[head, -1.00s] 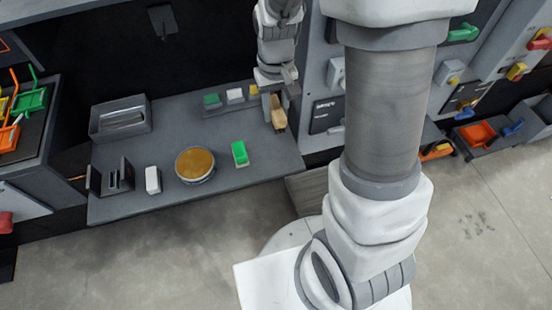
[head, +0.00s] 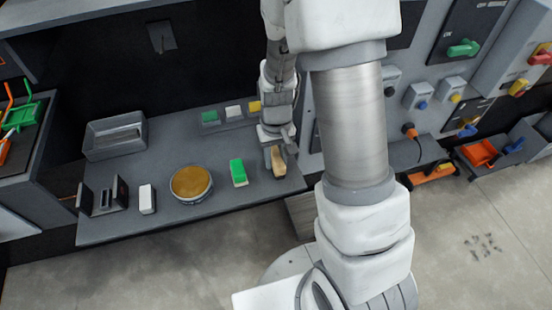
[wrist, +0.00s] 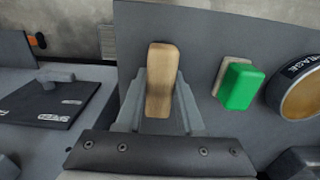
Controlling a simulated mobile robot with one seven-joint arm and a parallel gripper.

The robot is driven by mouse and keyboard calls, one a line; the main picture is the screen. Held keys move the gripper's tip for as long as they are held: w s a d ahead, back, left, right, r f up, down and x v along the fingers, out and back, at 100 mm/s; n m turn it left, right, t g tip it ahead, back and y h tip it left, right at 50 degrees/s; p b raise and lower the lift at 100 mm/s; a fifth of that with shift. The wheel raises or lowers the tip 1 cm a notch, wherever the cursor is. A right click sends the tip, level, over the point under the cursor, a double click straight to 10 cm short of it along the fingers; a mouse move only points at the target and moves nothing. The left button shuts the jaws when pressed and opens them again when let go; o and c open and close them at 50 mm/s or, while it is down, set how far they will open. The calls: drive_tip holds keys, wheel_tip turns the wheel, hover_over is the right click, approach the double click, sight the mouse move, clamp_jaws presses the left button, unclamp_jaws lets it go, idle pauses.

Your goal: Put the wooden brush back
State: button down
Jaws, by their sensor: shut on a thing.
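The wooden brush (head: 279,163) is a light tan block held in my gripper (head: 277,150) near the right end of the grey table. In the wrist view the brush (wrist: 161,72) lies between the two grey fingers of my gripper (wrist: 160,95), which is shut on it. Its far end sticks out past the fingertips. I cannot tell whether its underside touches the table. A rack (head: 222,126) at the back of the table carries green, white and yellow blocks.
A green-topped brush (head: 238,172) lies just left of the wooden one, and shows in the wrist view (wrist: 239,87). A round amber-topped tin (head: 191,184), a white block (head: 147,198), a dark holder (head: 103,197) and a grey tray (head: 115,136) stand farther left. A wall panel with switches is at right.

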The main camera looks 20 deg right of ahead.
drive_tip(key=shift+f, duration=0.1)
drive_tip(key=c, duration=0.5)
unclamp_jaws()
wheel_tip(320, 180, up, 12)
drive_tip(key=r+p, duration=0.1)
drive_tip(key=p, duration=0.2)
wheel_tip(320, 180, up, 11)
drive_tip(key=t, duration=0.3)
hover_over(276, 157)
drive_tip(key=s, duration=0.6)
drive_tip(key=s+r+t, duration=0.1)
drive_tip(key=s+r, duration=0.2)
drive_tip(key=s, duration=0.2)
drive_tip(key=s+r+t, duration=0.1)
drive_tip(key=s+r, duration=0.1)
drive_tip(key=shift+s+r+t+b, duration=0.3)
drive_tip(key=shift+s, duration=0.1)
